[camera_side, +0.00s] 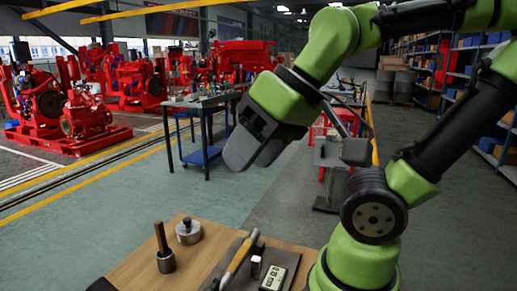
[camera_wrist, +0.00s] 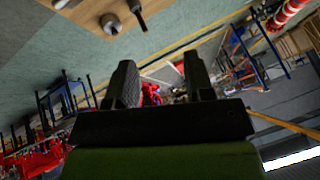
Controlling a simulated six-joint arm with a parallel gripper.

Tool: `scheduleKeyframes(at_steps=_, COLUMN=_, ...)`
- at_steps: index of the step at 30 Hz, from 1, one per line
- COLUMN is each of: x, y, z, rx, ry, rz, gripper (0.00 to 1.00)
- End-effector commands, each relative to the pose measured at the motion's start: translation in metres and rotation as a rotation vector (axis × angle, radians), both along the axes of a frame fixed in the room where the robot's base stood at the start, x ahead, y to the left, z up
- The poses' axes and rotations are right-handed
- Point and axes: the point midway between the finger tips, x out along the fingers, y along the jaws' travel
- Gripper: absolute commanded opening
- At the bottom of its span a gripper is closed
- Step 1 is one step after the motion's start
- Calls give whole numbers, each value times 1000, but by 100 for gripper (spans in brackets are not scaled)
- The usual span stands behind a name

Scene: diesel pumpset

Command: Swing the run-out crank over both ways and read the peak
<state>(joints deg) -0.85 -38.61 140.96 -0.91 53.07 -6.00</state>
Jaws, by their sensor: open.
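My gripper (camera_side: 245,150) hangs in the air above and beyond the wooden bench, at the end of my green arm. In the wrist view its two dark fingers stand apart with nothing between them (camera_wrist: 160,72). On the bench (camera_side: 137,266) stands an upright brown handle in a dark metal cup (camera_side: 166,262). Beside it is a round metal piece with a dark knob (camera_side: 188,232). A light-handled tool (camera_side: 240,260) lies slanted near a small white-faced gauge or meter (camera_side: 273,277). I cannot tell which item is the run-out crank. The meter's reading is too small to make out.
A blue-legged work table (camera_side: 205,103) with small items stands on the floor behind my gripper. Red pumpsets (camera_side: 85,118) stand at the far left. Shelving (camera_side: 460,75) lines the right. The green floor between bench and work table is clear.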

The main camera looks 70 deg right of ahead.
Motion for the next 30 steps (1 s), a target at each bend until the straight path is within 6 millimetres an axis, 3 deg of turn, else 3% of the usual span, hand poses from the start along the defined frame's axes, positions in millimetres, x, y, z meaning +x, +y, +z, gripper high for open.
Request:
scheduleKeyframes(at_steps=7, x=-6, y=-2, z=1, rx=54, ry=-39, rz=-90, gripper=48)
scheduleKeyframes(at_steps=23, x=-6, y=-1, z=1, rx=50, ry=-32, rz=-83, gripper=48)
scheduleKeyframes(at_steps=26, x=-2, y=1, z=-5, rx=1, ry=9, rz=-12, gripper=48)
scheduleKeyframes(at_steps=30, x=9, y=11, z=-24, rx=-178, ry=133, rz=244, gripper=48)
